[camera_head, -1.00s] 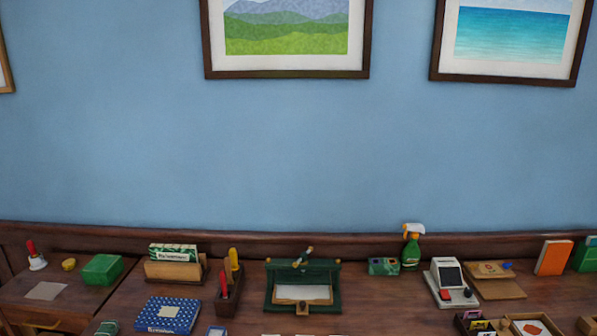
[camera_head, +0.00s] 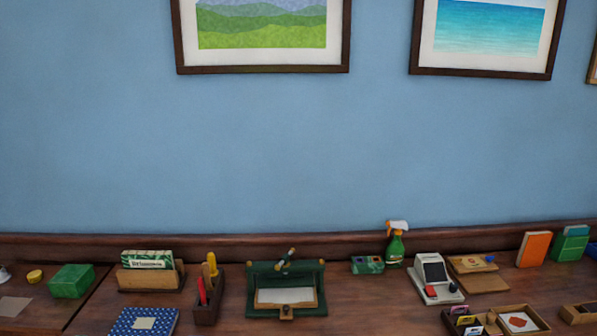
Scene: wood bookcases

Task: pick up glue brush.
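I cannot single out a glue brush for certain. A dark wooden holder (camera_head: 208,311) stands on the counter left of centre. A red-handled tool (camera_head: 202,291) and a yellow-handled tool (camera_head: 212,264) stick up from it, and their lower ends are hidden inside. A small dark and gold object (camera_head: 286,259) lies at a tilt on top of the green desk stand (camera_head: 316,297), too small to name. My gripper is not in view.
A box of cards (camera_head: 150,274) is left of the holder, with a blue patterned book (camera_head: 143,321) in front. A spray bottle (camera_head: 395,246), a card machine (camera_head: 436,280) and an open tray (camera_head: 508,322) are to the right. Bare counter shows right of the green stand.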

